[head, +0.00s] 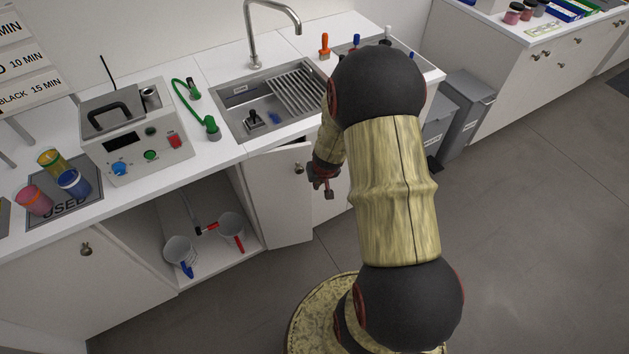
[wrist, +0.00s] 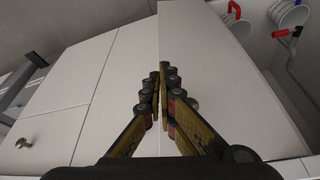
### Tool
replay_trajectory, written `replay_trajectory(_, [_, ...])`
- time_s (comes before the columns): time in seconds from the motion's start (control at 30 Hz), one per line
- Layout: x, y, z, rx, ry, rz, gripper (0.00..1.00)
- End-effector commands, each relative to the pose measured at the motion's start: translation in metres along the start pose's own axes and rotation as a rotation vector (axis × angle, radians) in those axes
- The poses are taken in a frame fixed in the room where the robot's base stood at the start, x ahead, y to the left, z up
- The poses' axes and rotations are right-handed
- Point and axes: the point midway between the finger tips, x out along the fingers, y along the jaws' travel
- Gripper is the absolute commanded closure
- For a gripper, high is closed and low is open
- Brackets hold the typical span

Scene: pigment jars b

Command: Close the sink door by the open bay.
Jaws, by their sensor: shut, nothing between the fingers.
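The white sink door (head: 280,205) hangs under the sink, just right of the open bay (head: 205,235). It stands partly open, with a dark gap showing above its top edge. Its round knob (head: 299,168) is near its right edge in the head view. My gripper (head: 323,188) is just right of this door, partly behind my arm. In the wrist view my gripper (wrist: 163,68) is shut and empty, in front of white door panels (wrist: 215,60). Whether the fingertips touch a panel cannot be told.
A sink (head: 232,110), a grey device (head: 135,135) and jars (head: 75,182) are on the counter. Grey bins (head: 465,110) stand at the right. The floor (head: 540,220) there is clear.

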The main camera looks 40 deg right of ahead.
Motion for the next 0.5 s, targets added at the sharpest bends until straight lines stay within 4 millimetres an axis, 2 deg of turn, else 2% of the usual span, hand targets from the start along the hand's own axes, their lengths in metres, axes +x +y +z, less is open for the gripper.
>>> replay_trajectory(0.5, [0.101,0.000,0.003,-0.005,-0.002,0.000,1.00])
